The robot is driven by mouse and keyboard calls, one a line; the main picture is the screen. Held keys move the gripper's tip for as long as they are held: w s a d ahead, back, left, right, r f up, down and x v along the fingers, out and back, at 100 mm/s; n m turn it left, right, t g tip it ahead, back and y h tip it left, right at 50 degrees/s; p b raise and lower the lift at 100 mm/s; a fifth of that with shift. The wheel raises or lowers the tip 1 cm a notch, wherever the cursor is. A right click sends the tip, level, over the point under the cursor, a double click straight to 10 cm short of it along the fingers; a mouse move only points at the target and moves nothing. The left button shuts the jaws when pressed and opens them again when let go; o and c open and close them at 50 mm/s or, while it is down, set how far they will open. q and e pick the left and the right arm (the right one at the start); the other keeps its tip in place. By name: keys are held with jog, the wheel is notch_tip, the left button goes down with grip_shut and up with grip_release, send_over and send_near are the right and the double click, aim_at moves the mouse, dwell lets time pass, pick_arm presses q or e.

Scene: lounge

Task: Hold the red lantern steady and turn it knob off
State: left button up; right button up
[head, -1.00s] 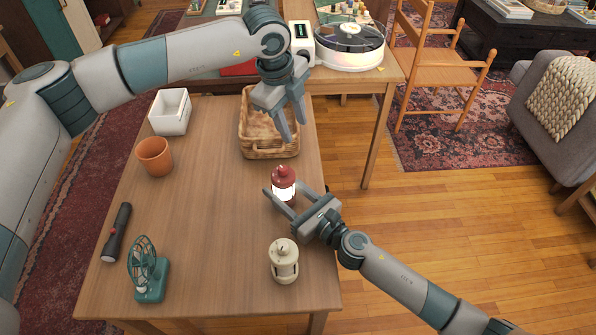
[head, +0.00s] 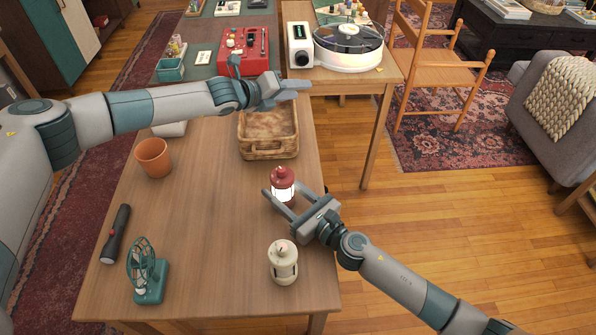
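The red lantern (head: 283,179) stands upright near the table's right edge, its globe glowing pale white. My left gripper (head: 295,88) is well away, above the far end of the wicker basket, pointing right. It holds nothing that I can see; its fingers show edge-on.
A cream lantern (head: 283,262) stands close in front of my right gripper. The wicker basket (head: 268,153) is behind the red lantern. The table's middle (head: 210,215) is clear.

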aim_at(282, 172)
pick_arm(q)
jog(key=s+a+f+m+g+h, duration=0.1)
jog(key=s+m+h, duration=0.1)
jog(key=m, duration=0.2)
jog(key=s+a+f+m+g+h, duration=0.1)
jog(key=s+a+m+g+h, duration=0.1)
jog(key=s+m, duration=0.1)
jog(key=s+a+m+g+h, duration=0.1)
jog(key=s+m+g+h, duration=0.1)
jog(key=m, duration=0.3)
jog(key=shift+s+a+f+m, duration=0.25)
jog(key=shift+s+f+m, duration=0.15)
jog(key=shift+s, duration=0.35)
jog(key=s+a+f+m+g, duration=0.3)
jog(key=s+a+m+g, duration=0.5)
jog(key=s, duration=0.3)
jog(key=shift+s+f+m+g+h, duration=0.3)
jog(key=shift+s+f+m+h, duration=0.05)
jog(key=shift+s+m+h, duration=0.05)
jog(key=shift+d, duration=0.15)
jog(key=x, duration=1.2)
grip_shut()
